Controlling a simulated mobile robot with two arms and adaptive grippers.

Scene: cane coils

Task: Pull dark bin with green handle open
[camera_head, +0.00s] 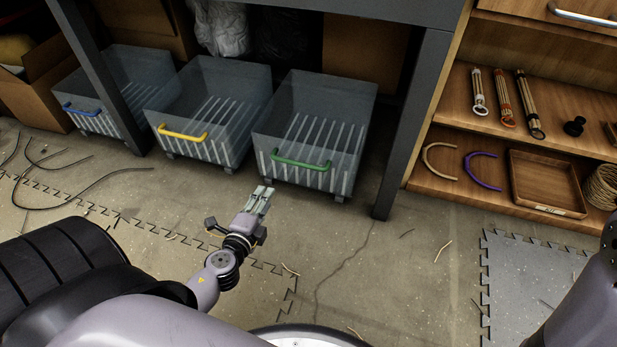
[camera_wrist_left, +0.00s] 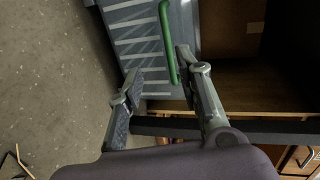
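The dark, see-through bin (camera_head: 335,100) with slotted sides stands under the bench, the rightmost of three. Its green handle (camera_head: 301,162) is on the front, facing me. The bin looks pushed in, level with its neighbours. My left gripper (camera_head: 263,190) is low in front of the bin, a little left of and nearer than the handle. In the left wrist view the gripper (camera_wrist_left: 159,64) has its fingers apart with nothing held. The green handle (camera_wrist_left: 168,42) shows beyond the fingers, close to the right fingertip in the picture; I cannot tell if they touch. My right gripper is out of view.
A yellow-handled bin (camera_head: 215,90) and a blue-handled bin (camera_head: 128,68) stand to the left. A bench leg (camera_head: 410,125) is right of the green-handled bin. Wooden shelves (camera_head: 540,100) stand farther right. The floor in front is mostly clear, with a few cane scraps.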

